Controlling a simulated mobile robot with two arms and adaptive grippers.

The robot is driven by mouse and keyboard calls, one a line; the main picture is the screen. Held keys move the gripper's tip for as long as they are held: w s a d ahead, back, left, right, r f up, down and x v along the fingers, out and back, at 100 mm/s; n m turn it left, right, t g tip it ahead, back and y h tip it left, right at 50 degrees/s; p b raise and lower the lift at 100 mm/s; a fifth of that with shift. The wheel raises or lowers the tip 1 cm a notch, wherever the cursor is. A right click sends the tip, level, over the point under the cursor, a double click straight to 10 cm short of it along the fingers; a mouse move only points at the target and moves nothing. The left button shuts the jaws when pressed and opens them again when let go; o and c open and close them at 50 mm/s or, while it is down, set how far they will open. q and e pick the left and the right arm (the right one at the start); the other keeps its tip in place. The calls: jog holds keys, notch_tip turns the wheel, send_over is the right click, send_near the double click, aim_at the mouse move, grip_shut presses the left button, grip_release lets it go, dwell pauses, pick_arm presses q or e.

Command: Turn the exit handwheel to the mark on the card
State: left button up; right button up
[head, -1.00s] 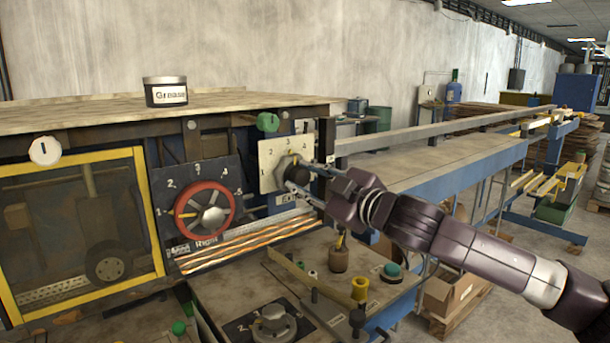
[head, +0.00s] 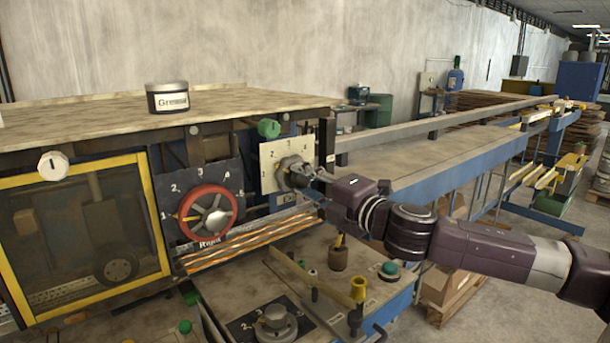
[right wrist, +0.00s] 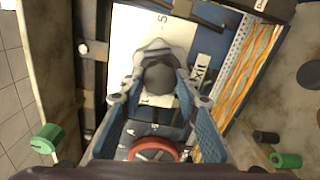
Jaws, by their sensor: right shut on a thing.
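The exit handwheel is a dark grey knob (head: 289,174) on a pale plate (head: 270,155) with numbers along its top, on the machine's right front corner. My right gripper (head: 303,173) is shut on it from the front right. In the right wrist view the handwheel (right wrist: 160,75) sits between the two blue-padded fingers (right wrist: 160,88), over the pale plate (right wrist: 130,40) and beside an EXIT label (right wrist: 203,70). Fingers and knob hide part of the scale, and I cannot make out the pointer. I cannot identify a separate card with a mark. My left gripper is not in view.
A red handwheel (head: 190,202) on a dark numbered plate is left of the exit handwheel. Orange striped strips (head: 250,237) run below. A lower panel (head: 310,290) carries knobs and levers. A grease tin (head: 167,97) stands on the machine top. A conveyor (head: 430,160) extends right.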

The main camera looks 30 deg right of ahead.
jog(key=n+p, duration=0.1)
jog(key=n, duration=0.1)
jog(key=n+p, duration=0.1)
jog(key=n, duration=0.1)
jog(key=shift+d+r+n, duration=0.15)
jog(key=shift+n, duration=0.25)
jog(key=shift+r, duration=0.1)
dwell(0.3)
jog(key=o, duration=0.9)
jog(key=shift+w, duration=0.1)
jog(key=shift+o, duration=1.3)
jog(key=shift+w+f, duration=0.1)
jog(key=shift+f, duration=0.1)
jog(key=shift+s+f, duration=0.1)
jog(key=shift+s, duration=0.1)
